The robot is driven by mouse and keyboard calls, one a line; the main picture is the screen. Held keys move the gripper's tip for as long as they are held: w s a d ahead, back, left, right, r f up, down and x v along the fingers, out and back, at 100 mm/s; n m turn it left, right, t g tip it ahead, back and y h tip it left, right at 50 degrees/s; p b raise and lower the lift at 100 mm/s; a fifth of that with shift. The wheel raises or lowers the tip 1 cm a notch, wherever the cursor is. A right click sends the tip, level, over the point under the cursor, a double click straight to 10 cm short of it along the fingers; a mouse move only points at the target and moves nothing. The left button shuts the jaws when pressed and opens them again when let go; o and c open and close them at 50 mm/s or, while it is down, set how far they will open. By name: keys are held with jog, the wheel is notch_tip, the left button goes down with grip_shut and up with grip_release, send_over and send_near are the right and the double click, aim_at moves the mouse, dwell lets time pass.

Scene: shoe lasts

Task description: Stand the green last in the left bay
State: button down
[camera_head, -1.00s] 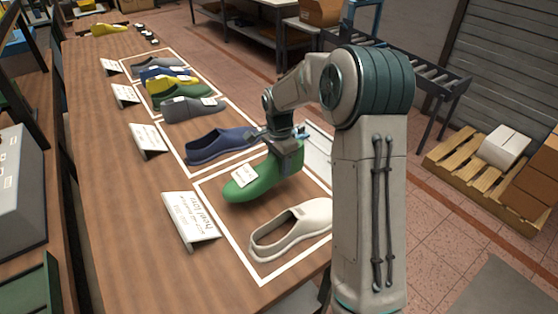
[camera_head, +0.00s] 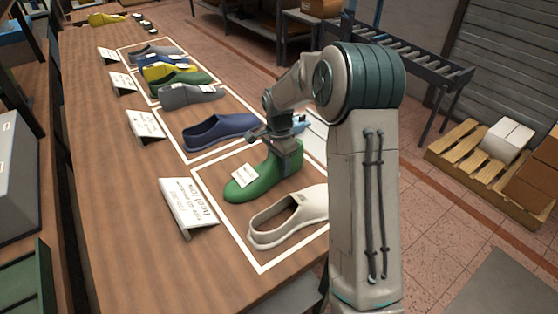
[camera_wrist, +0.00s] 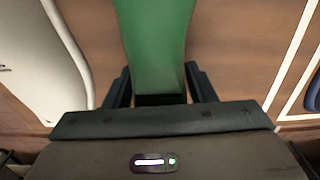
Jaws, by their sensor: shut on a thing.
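The green last (camera_head: 258,180) is in the nearest white-outlined bay (camera_head: 262,268) on the bench, toe pointing left, with a white label on it. It looks upright and on or very near the bench top; the head view does not settle contact. My gripper (camera_head: 287,155) is shut on its raised heel end from above. In the wrist view, the green last (camera_wrist: 155,40) sits between my gripper's dark jaws (camera_wrist: 158,90). A cream shoe (camera_head: 288,220) lies in the same bay, nearer the camera, with a narrow gap from the green last.
A folded sign card (camera_head: 190,205) stands left of the bay. A blue shoe (camera_head: 220,132) lies in the bay beyond. Grey, green and yellow lasts stand farther along the bench (camera_head: 130,240), whose left part is clear.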

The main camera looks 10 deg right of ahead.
jog(key=shift+f, duration=0.35)
dwell(0.6)
jog(key=c, duration=0.5)
grip_release()
notch_tip(320, 180, up, 14)
jog(key=shift+w+f+b, duration=0.1)
jog(key=shift+b, duration=0.5)
